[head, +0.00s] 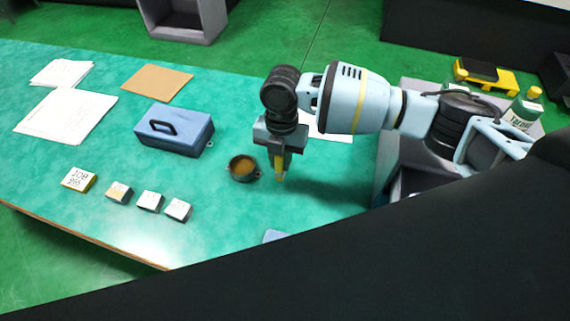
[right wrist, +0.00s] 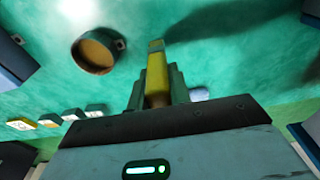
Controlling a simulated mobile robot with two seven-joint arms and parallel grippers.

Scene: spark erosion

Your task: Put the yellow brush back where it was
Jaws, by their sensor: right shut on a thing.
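My right gripper (head: 279,165) is above the green tabletop, pointing down, and is shut on the yellow brush (head: 279,174). In the right wrist view the yellow brush (right wrist: 157,75) stands out between the two fingers (right wrist: 156,90). A small dark round pot (head: 243,168) with brown content sits on the table just left of the gripper in the head view. The pot also shows in the right wrist view (right wrist: 96,51), left of the brush and apart from it. My left gripper is not in view.
A blue box with a dark handle (head: 175,131) stands left of the pot. Several small labelled blocks (head: 150,201) line the table's front left. Papers (head: 66,115) and a brown envelope (head: 157,83) lie at the back left. A grey cart with a bottle (head: 522,110) stands right.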

